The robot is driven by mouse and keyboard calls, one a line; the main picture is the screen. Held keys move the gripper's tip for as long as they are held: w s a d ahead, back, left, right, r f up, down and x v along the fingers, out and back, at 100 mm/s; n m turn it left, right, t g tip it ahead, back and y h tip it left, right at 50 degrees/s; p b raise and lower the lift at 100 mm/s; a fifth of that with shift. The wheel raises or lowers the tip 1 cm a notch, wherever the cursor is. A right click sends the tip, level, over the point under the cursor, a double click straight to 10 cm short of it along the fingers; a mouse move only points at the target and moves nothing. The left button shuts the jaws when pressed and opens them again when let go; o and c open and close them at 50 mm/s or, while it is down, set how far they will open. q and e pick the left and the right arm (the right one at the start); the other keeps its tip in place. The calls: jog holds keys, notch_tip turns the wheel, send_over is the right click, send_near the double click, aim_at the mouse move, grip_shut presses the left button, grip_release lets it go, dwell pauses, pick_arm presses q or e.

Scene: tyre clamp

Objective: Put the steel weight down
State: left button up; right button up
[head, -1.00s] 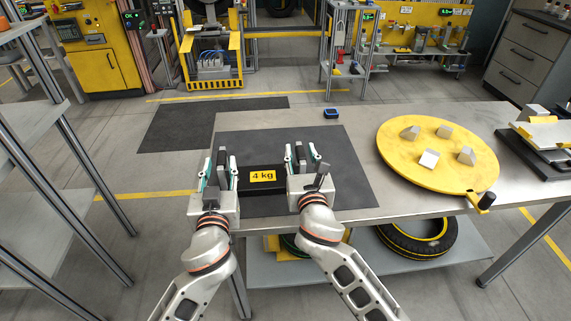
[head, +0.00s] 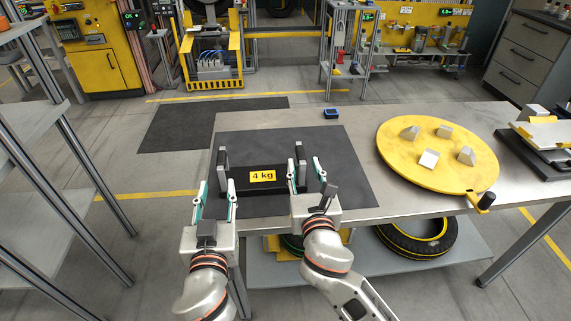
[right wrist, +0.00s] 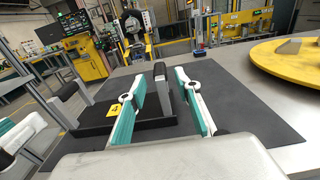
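The steel weight is a black block with a yellow "4 kg" label (head: 262,175) and an upright grey handle at each end. It rests on the dark mat (head: 345,185) on the table; it also shows in the right wrist view (right wrist: 150,123). My left gripper (head: 216,191) is open and empty, on the near side of the left handle (head: 223,160) and apart from it. My right gripper (head: 305,168) is open at the right handle (head: 300,158). In the right wrist view that handle (right wrist: 161,80) appears between the spread fingers, with gaps on both sides.
A yellow turntable (head: 405,165) with several grey blocks and a crank stands on the table's right. A small blue device (head: 332,113) sits at the back edge. Tyres (head: 418,240) lie on the shelf below. A metal rack (head: 50,130) stands at the left.

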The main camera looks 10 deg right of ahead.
jog(key=s, duration=0.6)
jog(key=shift+r, duration=0.15)
